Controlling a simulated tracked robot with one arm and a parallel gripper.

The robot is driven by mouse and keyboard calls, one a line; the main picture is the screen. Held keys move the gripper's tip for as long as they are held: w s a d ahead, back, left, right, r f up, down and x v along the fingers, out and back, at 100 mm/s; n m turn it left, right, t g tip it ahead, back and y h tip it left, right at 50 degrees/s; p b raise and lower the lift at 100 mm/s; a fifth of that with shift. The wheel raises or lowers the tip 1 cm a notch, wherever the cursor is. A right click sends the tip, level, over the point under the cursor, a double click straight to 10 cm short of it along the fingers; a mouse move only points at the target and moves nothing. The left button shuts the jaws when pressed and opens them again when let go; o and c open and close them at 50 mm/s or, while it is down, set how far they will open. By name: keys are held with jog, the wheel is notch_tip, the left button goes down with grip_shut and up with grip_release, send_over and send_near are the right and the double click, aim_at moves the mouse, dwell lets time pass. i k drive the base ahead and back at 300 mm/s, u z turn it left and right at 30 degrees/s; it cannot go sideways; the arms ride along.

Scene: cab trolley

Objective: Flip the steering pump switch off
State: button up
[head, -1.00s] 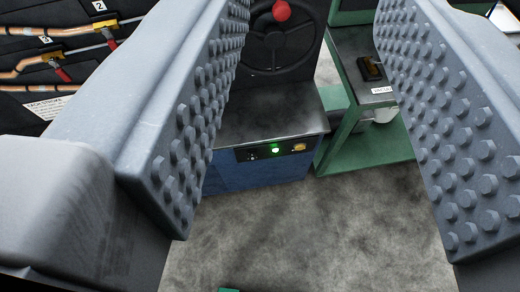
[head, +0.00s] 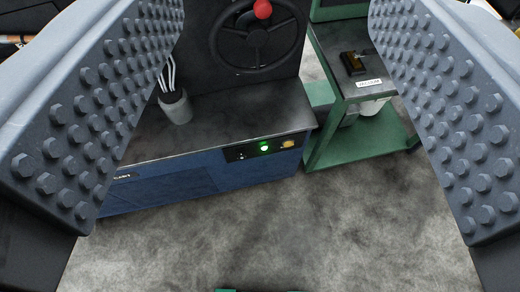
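A small black switch panel (head: 253,149) is set in the front edge of the blue cabinet, with a lit green lamp (head: 264,148), a yellowish button (head: 288,144) and a small toggle (head: 241,156) at its left. Which way the toggle points is too small to tell. My gripper (head: 280,215) is open and empty, its studded fingers wide apart at the left and right of the picture. The panel shows between the fingers, well beyond them. No label naming the steering pump can be read.
The blue cabinet (head: 170,185) has a dark worktop with a grey cup of cable ties (head: 175,106). Behind is a black steering wheel (head: 256,38) with a red knob. A green trolley (head: 325,135) with a labelled black switch box (head: 353,63) stands right.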

aim_at(242, 155)
jog(key=u, duration=1.05)
jog(key=k, duration=0.45)
jog(key=z, duration=1.45)
jog(key=i, duration=0.5)
jog(key=z, duration=0.15)
